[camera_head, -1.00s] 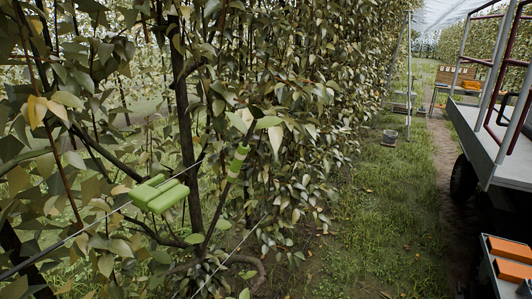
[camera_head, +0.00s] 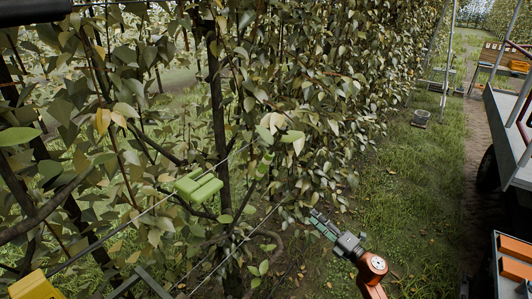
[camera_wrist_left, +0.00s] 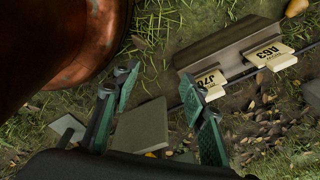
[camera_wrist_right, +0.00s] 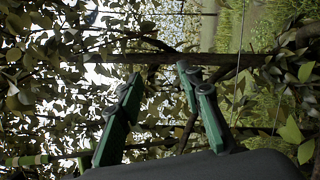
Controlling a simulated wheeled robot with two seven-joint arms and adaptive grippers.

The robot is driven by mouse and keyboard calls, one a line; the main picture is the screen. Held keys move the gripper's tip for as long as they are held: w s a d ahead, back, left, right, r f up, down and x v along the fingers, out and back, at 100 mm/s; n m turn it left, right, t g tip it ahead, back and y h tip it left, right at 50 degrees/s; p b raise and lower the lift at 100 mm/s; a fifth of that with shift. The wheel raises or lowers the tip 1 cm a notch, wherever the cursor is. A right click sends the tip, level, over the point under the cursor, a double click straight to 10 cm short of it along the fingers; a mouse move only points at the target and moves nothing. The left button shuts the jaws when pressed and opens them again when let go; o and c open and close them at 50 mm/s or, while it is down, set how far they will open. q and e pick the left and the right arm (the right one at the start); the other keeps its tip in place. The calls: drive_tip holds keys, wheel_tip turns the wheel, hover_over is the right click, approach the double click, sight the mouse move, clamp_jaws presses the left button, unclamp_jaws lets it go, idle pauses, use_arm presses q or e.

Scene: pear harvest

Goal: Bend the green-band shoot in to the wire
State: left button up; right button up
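A green block-like clip (camera_head: 198,187) sits on the wire, left of the shoot. My right gripper (camera_head: 316,221) is below and right of the shoot, apart from it. In the right wrist view my right gripper (camera_wrist_right: 158,76) is open and empty; a green-banded stem (camera_wrist_right: 25,160) shows at lower left. My left gripper (camera_wrist_left: 157,74) is open and empty above the ground.
A cart (camera_head: 508,120) stands at the right, with orange items in a crate (camera_head: 513,262) below. A bucket (camera_head: 421,117) stands on the grass. Dense leaves fill the left. The left wrist view shows tags (camera_wrist_left: 268,55) on a rod and a rusty round surface (camera_wrist_left: 50,50).

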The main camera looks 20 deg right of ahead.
drive_tip(key=s+a+r+n+g+y+p, duration=0.1)
drive_tip(key=s+a+r+n+y+p, duration=0.25)
drive_tip(key=r, duration=0.65)
drive_tip(key=a+r+n+g+y+b, duration=0.15)
drive_tip(key=a+r+n, duration=0.35)
drive_tip(key=r, duration=0.5)
drive_tip(key=n+g+p, duration=0.3)
drive_tip(key=n+p, duration=0.3)
drive_tip(key=n, duration=0.7)
approach(265, 167)
drive_tip(key=w+a, duration=0.2)
drive_tip(key=w, duration=0.1)
drive_tip(key=shift+m+y, duration=0.25)
drive_tip(key=shift+y, duration=0.05)
drive_tip(key=p+x, duration=0.2)
drive_tip(key=x, duration=0.3)
drive_tip(key=shift+w+a+r, duration=0.1)
drive_tip(key=shift+w+r, duration=0.05)
drive_tip(key=shift+w, duration=0.15)
use_arm(q)
wheel_tip(265, 167, up, 11)
drive_tip(key=shift+r, duration=0.2)
use_arm(e)
drive_tip(key=shift+w+a, duration=0.5)
use_arm(q)
drive_tip(key=shift+s+d, duration=0.1)
use_arm(e)
drive_tip(key=shift+c, duration=0.3)
clamp_jaws()
